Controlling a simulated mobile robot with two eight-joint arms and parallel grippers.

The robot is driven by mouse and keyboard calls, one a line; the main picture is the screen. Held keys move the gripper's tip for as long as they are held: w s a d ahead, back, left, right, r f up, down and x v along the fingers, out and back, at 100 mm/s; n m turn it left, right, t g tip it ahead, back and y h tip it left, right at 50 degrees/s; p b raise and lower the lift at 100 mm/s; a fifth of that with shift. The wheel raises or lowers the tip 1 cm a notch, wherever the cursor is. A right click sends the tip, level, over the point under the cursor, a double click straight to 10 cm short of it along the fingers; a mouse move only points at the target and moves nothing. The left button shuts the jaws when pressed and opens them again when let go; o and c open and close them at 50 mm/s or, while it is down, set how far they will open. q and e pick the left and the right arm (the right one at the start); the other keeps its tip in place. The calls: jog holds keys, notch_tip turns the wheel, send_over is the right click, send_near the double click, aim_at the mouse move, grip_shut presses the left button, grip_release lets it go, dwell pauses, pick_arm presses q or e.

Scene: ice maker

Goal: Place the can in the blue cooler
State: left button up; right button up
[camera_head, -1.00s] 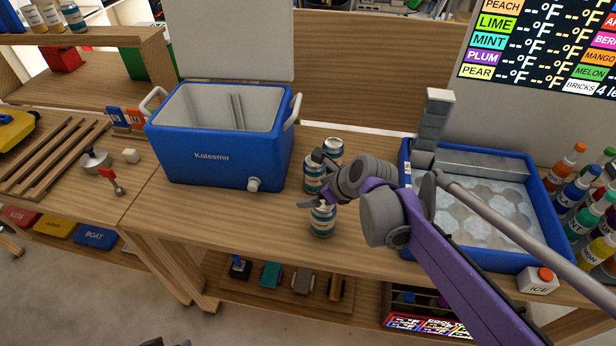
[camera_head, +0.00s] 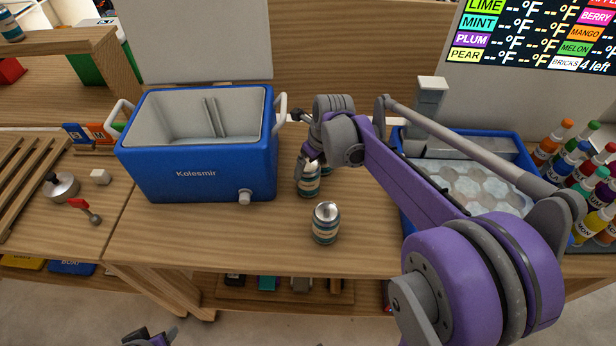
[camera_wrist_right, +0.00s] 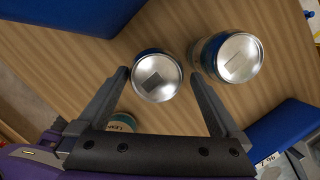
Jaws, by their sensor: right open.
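The front can (camera_head: 325,225) is clear of my arm; the middle can (camera_head: 311,183) and the rear can (camera_head: 327,170) are partly hidden by my right gripper (camera_head: 304,160). In the right wrist view my right gripper (camera_wrist_right: 159,76) is open, with one can (camera_wrist_right: 157,80) between its fingertips. Another can (camera_wrist_right: 230,57) stands just outside the right finger. The blue cooler (camera_head: 196,176) stands open and appears empty, left of the cans. Part of my left gripper (camera_head: 150,338) shows at the bottom edge; its jaws are unclear.
A blue tray of ice (camera_head: 470,185) is right of the cans, partly behind my right arm. Colored bottles (camera_head: 580,175) stand at the far right. A pot (camera_head: 60,187) and a red-handled tool (camera_head: 86,210) lie left of the cooler. The table's front strip is clear.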

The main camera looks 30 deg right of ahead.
jog(key=x, duration=0.6)
jog(key=shift+s+a, duration=0.15)
jog(key=shift+a, duration=0.05)
jog(key=shift+r, duration=0.1)
jog(key=shift+c, duration=0.2)
grip_shut()
